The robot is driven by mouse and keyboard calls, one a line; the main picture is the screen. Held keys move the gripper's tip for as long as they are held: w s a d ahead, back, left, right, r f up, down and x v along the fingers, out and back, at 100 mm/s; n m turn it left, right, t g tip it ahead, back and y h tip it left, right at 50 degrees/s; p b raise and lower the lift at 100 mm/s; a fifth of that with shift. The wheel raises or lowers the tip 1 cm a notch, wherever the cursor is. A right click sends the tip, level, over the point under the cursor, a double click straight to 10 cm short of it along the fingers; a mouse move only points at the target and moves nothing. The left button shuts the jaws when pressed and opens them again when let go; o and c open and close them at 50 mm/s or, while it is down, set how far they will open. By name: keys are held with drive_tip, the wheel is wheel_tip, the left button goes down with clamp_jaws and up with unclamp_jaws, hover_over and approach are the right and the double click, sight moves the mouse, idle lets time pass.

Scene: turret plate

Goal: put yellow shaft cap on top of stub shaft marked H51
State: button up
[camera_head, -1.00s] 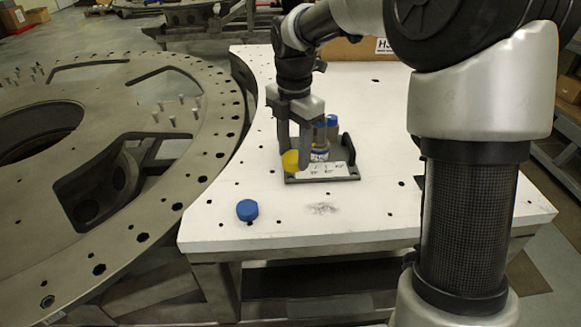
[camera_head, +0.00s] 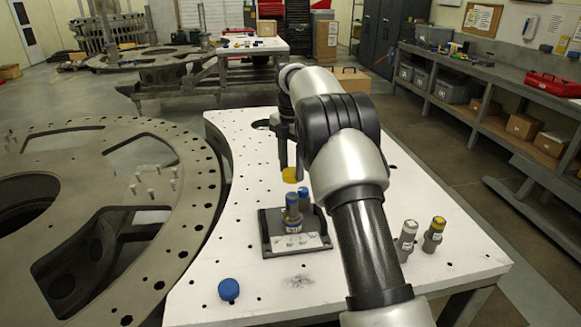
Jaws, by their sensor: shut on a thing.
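My gripper (camera_head: 287,160) points down and is shut on the yellow shaft cap (camera_head: 290,175). It holds the cap in the air near the grey bracket plate (camera_head: 270,244). Stub shafts stand on that plate: a front one (camera_head: 292,212) with a blue band or top, and a blue-topped one (camera_head: 304,194) behind it, partly hidden. Two more shafts stand on the white table at the right: a grey one with a pale top (camera_head: 406,238) and one with a yellow top (camera_head: 434,236). The labels are too small to read, so I cannot tell which is H51.
A loose blue cap (camera_head: 228,289) lies on the white table (camera_head: 225,250) at the front left. A large grey turret ring (camera_head: 185,215) stands at the left. My arm crosses the table's right half. A cardboard box (camera_head: 350,80) stands at the back.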

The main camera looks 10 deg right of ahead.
sight(292, 195)
drive_tip(key=shift+f, duration=0.9)
drive_tip(key=shift+f+b, duration=1.25)
drive_tip(key=shift+f, duration=0.1)
drive_tip(key=shift+f+b, duration=0.45)
drive_tip(key=shift+f, duration=1.05)
drive_tip(key=o, duration=1.1)
wheel_tip(292, 195, up, 17)
drive_tip(key=p, duration=0.3)
drive_tip(key=shift+r, duration=0.15)
